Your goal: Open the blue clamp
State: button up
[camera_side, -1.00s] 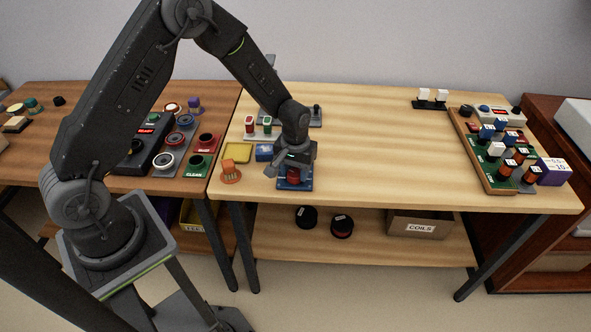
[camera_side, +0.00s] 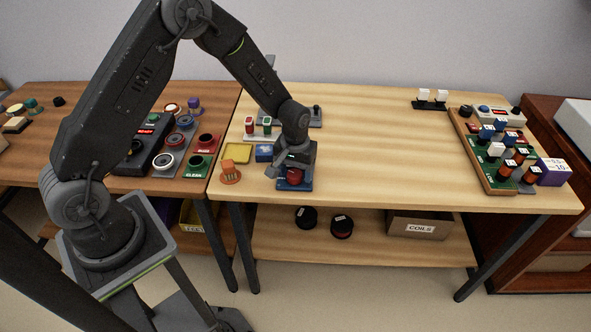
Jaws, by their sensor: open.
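A blue clamp base (camera_side: 296,184) sits near the front left of the light wood table, with a round red part (camera_side: 295,174) on it. My gripper (camera_side: 283,168) is low over the clamp, its fingers around or just behind the red part. The gripper is open. I cannot tell whether the fingers touch the clamp, and the gripper hides the clamp's back part.
A green board (camera_side: 484,159) with several components stands at the right. The table's middle is clear.

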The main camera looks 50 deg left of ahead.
aim_at(295, 172)
notch_tip(295, 172, up, 14)
dwell(0.6)
jog(key=s+d+r+m+t, duration=0.1)
jog(key=s+r+m+t, duration=0.1)
jog(key=s+r, duration=0.6)
jog(key=s+d+r+m+t, duration=0.1)
jog(key=s+r+m+t, duration=0.2)
jog(key=s+r, duration=0.4)
jog(key=s, duration=0.8)
jog(key=shift+r+m+t, duration=0.3)
jog(key=shift+r, duration=0.05)
